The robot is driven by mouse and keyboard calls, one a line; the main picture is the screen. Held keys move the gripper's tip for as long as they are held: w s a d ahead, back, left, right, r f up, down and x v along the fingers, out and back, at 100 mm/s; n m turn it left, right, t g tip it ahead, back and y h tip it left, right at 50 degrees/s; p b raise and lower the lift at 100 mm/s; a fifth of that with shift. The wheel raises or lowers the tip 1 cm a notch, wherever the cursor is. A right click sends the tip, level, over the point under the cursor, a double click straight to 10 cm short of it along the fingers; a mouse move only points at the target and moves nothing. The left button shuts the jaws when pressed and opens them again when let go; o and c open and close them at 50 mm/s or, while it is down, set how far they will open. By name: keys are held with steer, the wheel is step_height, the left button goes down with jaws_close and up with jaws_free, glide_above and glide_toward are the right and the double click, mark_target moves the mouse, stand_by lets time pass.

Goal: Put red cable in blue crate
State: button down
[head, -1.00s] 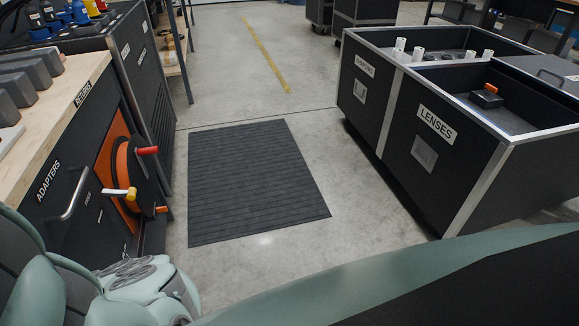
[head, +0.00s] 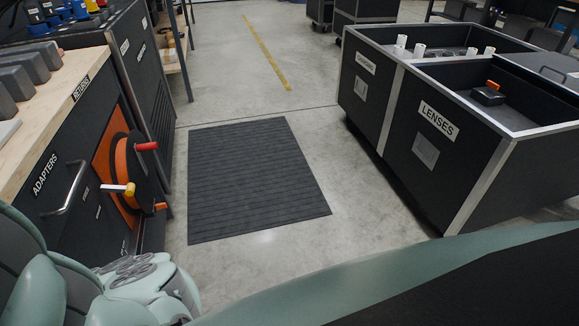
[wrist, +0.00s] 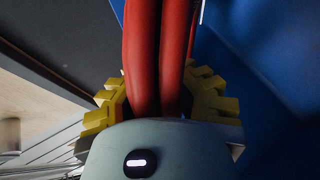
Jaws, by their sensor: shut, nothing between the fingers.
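In the wrist view two thick strands of red cable (wrist: 142,50) run from the top edge down to my gripper (wrist: 168,98). Its yellow jagged finger parts show on both sides of the strands. The fingertips are hidden by the cable; the gripper is shut with nothing held, and the cable lies in front of it. A blue surface (wrist: 255,70) fills the right of the wrist view and shows beside the strands; I cannot tell for sure that it is the blue crate. The gripper and the red cable are not visible in the head view.
In the head view a dark mat (head: 255,180) lies on clear floor. A black case labelled LENSES (head: 415,165) stands right. A workbench with an ADAPTERS drawer (head: 55,190) and an orange reel (head: 125,170) with protruding handles stands left. A dark panel (wrist: 60,50) fills the wrist view's upper left.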

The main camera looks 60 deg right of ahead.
steer(key=c, duration=1.7)
jaws_free()
steer(key=shift+w+f+b, duration=0.1)
steer(key=shift+f+b, duration=0.45)
steer(key=shift+b, duration=0.25)
steer(key=o, duration=0.7)
